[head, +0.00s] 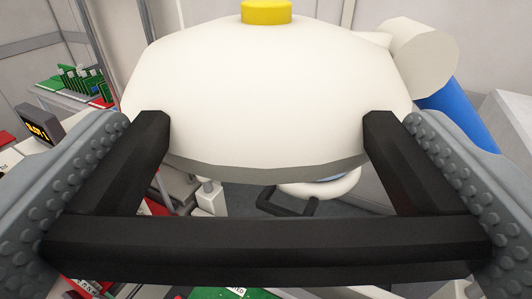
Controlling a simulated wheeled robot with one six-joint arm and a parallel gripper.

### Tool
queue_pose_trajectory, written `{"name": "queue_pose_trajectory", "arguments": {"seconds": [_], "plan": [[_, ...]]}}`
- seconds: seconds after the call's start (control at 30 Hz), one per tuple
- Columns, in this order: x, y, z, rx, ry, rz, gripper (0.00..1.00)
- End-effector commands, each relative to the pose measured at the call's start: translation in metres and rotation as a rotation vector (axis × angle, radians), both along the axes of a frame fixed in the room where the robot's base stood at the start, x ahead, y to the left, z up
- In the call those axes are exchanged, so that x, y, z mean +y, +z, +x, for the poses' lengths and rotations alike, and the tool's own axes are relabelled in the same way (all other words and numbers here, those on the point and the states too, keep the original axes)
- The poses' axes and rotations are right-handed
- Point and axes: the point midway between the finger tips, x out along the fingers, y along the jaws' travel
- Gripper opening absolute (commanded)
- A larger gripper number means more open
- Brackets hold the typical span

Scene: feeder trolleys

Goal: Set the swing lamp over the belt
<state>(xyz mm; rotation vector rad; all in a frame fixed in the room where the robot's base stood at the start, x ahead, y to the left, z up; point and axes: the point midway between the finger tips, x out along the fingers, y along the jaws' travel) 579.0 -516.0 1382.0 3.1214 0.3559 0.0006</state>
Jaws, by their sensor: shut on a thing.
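The swing lamp's white domed head (265,90) fills the upper middle of the head view, with a yellow cap (266,12) on top. A black bar handle (265,240) runs across the near side, joined to the head by two side arms. My gripper (265,165) has its grey studded fingers at the left and right ends of this handle, shut on it. A cream round part (422,55) shows at the lamp's upper right. I cannot make out the belt; the lamp head and handle hide much of the middle.
At the left, a rack of green circuit boards (80,82) stands on a bench, with a dark display (40,124) showing orange text nearer. A green board (218,294) shows below the handle. Grey walls stand behind. Dark floor (240,197) shows under the lamp.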

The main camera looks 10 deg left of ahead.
Motion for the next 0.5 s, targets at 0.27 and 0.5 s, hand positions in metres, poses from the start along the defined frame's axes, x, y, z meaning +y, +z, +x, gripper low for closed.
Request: {"name": "queue_pose_trajectory", "arguments": {"seconds": [0.27,0.5], "plan": [[-0.023,-0.001,-0.037,0.001,0.097,0.001,0.52],[-0.032,0.000,-0.051,0.000,0.140,0.001,0.52]]}}
